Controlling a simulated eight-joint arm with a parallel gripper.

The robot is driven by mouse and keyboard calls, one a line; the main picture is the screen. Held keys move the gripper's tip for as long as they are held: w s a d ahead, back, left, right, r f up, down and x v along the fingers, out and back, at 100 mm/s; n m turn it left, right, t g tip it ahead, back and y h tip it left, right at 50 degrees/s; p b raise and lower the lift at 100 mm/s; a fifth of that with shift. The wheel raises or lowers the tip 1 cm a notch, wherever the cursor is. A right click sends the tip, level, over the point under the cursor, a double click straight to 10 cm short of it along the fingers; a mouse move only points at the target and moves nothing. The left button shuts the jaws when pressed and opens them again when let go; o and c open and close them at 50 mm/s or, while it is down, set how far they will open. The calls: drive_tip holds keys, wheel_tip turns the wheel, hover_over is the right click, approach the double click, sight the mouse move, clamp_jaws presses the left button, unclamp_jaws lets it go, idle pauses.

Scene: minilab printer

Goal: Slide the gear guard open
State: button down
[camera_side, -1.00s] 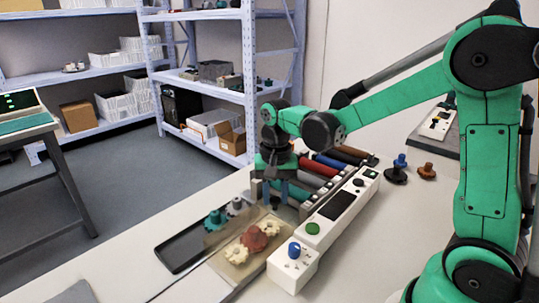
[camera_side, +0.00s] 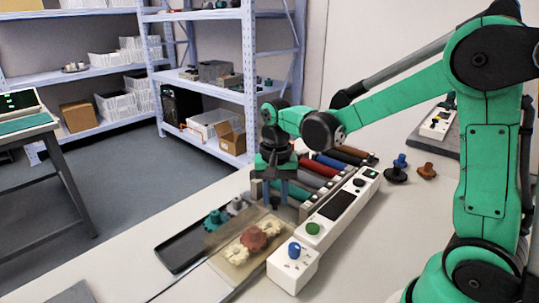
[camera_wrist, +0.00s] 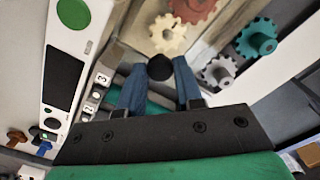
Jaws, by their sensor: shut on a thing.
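The gear guard (camera_side: 222,240) looks like a clear, tinted panel over the gear bed beside the white control panel. Under or beside it are a red gear (camera_side: 254,239) and cream gears (camera_side: 237,254). A black knob (camera_wrist: 160,67) shows in the wrist view, between the blue fingertips of my gripper (camera_wrist: 160,75). My gripper is shut on this knob, which seems to belong to the guard. In the side view my gripper (camera_side: 272,203) points down at the far end of the gear bed, beside the rollers. The guard's exact edges are hard to make out.
A white control panel (camera_side: 335,208) with a green button (camera_side: 313,228) and blue knob (camera_side: 294,250) runs along the right. Coloured rollers (camera_side: 315,175) lie behind my gripper. A black tray (camera_side: 178,249) with teal (camera_side: 215,221) and grey gears is at left.

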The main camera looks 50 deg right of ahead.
sight(223, 247)
idle(0.4)
drive_tip(key=a, duration=1.3)
drive_tip(key=shift+a, duration=0.3)
drive_tip(key=c, duration=0.6)
unclamp_jaws()
drive_tip(key=shift+r, duration=0.1)
drive_tip(key=shift+r, duration=2.7)
